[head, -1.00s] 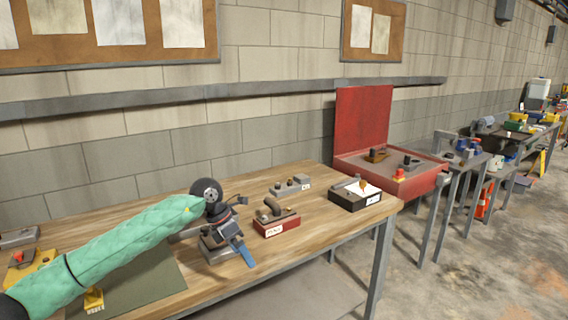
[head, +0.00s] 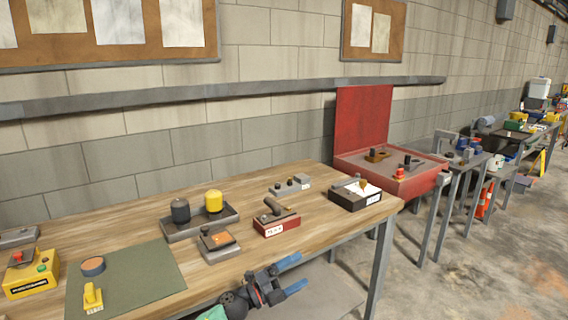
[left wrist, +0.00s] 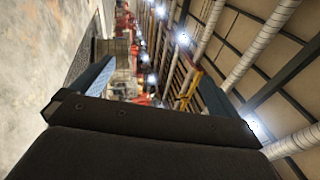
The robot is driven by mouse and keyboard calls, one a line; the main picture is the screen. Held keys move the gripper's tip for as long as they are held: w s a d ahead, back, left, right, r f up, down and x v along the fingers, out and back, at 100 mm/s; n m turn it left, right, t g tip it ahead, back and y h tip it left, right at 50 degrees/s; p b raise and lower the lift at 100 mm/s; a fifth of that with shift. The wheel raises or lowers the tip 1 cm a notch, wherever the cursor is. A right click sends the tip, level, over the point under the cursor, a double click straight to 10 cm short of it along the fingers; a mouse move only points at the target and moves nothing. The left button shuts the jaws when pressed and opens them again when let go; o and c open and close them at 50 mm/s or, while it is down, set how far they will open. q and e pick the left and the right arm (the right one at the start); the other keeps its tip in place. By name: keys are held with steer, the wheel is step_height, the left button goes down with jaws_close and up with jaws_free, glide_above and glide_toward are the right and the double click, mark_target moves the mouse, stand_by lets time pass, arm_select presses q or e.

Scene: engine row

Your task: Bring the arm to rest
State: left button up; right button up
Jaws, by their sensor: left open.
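My left gripper (head: 290,278) is low in front of the workbench (head: 215,279) in the head view, below its front edge. Its blue-tipped fingers are apart with nothing between them. The left wrist view also shows the open fingers (left wrist: 150,88), tilted toward the room and ceiling, with no object between them. Only a bit of my green left sleeve (head: 215,313) shows at the bottom edge. My right gripper is in neither view.
The bench holds a tray (head: 180,233) with a black and a yellow cylinder, a green mat (head: 140,280), a yellow box (head: 30,280) and small fixtures. A red open case (head: 362,120) stands right of it.

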arm_select(q)
steer(key=s+a+f+n+t+y, duration=0.1)
steer(key=a+f+n+t+y, duration=0.4)
steer(key=f+n, duration=0.35)
steer(key=a+f+n+t+y, duration=0.3)
steer(key=a+f+n+y, duration=0.1)
steer(key=f+n+y, duration=0.4)
steer(key=s+a+f+n+g+y, duration=0.25)
steer(key=s+f+n, duration=0.2)
steer(key=f, duration=0.25)
steer(key=s+a+f+n+g+y, duration=0.1)
steer(key=s+a+f+n+y, duration=0.15)
steer(key=s+a+f, duration=0.4)
steer(key=s+f+n+g, duration=0.2)
steer(key=s+f+g, duration=0.2)
steer(key=s, duration=0.6)
steer(key=s+a+f+n+g, duration=0.1)
steer(key=s+f+g, duration=0.3)
steer(key=s+f, duration=0.5)
steer(key=s+f+n+g, duration=0.4)
steer(key=s+f, duration=0.2)
steer(key=s, duration=0.5)
steer(key=shift+s+a+f, duration=0.2)
steer(key=shift+s+f, duration=0.2)
